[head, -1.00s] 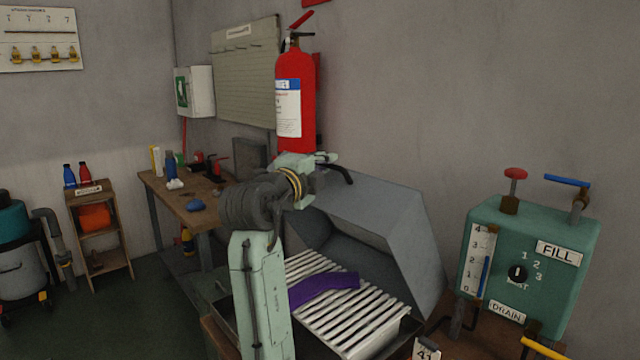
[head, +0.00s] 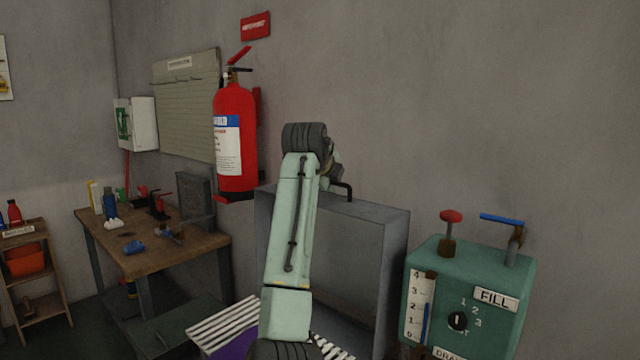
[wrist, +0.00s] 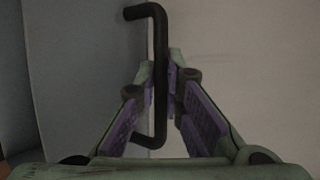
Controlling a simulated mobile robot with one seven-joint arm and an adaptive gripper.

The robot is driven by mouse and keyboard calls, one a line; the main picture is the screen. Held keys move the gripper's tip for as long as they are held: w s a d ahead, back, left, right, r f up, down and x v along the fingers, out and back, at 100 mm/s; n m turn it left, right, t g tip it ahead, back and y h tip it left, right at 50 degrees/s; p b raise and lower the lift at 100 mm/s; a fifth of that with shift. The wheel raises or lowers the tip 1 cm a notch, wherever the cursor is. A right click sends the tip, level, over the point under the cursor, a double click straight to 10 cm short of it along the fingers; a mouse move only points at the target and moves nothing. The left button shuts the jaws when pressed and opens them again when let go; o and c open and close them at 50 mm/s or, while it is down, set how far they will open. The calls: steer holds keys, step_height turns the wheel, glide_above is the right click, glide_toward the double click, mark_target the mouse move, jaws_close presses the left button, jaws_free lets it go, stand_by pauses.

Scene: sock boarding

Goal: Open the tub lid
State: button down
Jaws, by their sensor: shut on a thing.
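The grey tub lid (head: 375,248) stands raised, close to upright, at the back of the tub in the head view. Its black bar handle (head: 346,188) shows at the lid's top edge, right of my gripper. In the wrist view the handle (wrist: 160,70) runs between my two fingers, and my gripper (wrist: 162,90) is shut on it. In the head view my arm hides most of my gripper and part of the lid. White slats (head: 228,325) and a piece of purple cloth (head: 238,346) show in the tub below, partly behind my arm.
A green box with FILL and DRAIN labels (head: 470,290) stands right of the lid, with levers on top. A red fire extinguisher (head: 235,140) hangs on the wall left of my arm. A wooden workbench (head: 185,245) with tools stands at the left.

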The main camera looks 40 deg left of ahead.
steer(key=shift+w+f, duration=0.3)
steer(key=shift+w, duration=0.15)
steer(key=c, duration=2)
jaws_free()
steer(key=shift+o, duration=0.2)
steer(key=shift+r, duration=0.15)
steer(key=v, duration=1.2)
steer(key=shift+w, duration=0.1)
